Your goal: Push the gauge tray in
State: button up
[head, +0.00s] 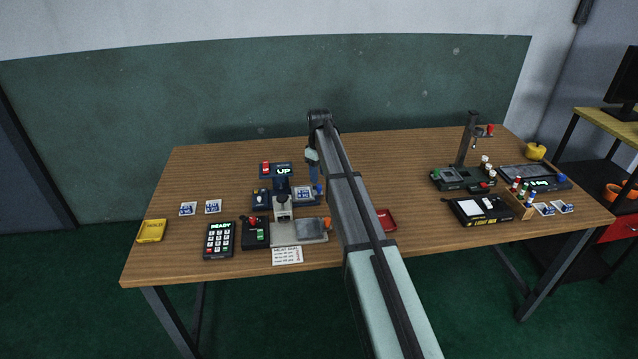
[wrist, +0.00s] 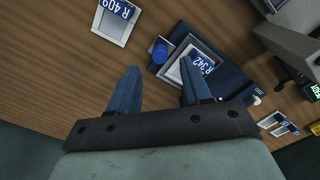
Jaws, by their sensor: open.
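What looks like the gauge tray (wrist: 178,42) is a dark piece carrying a framed card marked R 342 (wrist: 187,70), with a round blue knob (wrist: 160,49) at its outer end. In the head view the card (head: 303,194) and knob (head: 319,190) lie left of my arm, on the gauge's right side. The tray juts out from the dark blue gauge body (wrist: 234,82). My gripper (wrist: 160,75) is open and empty, with two blue fingers. It hovers near the tray; the knob shows between the fingertips. In the head view my gripper (head: 315,175) is partly hidden by my arm.
A press-like stand (head: 283,205) is close in front of the gauge, and a display reading UP (head: 284,170) is behind it. A loose frame marked R 409 (wrist: 115,22) lies beyond the knob. A red dish (head: 386,220) is right of my arm. The table's back middle is clear.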

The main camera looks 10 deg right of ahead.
aim_at(319, 185)
jog(key=shift+f, duration=2.25)
grip_shut()
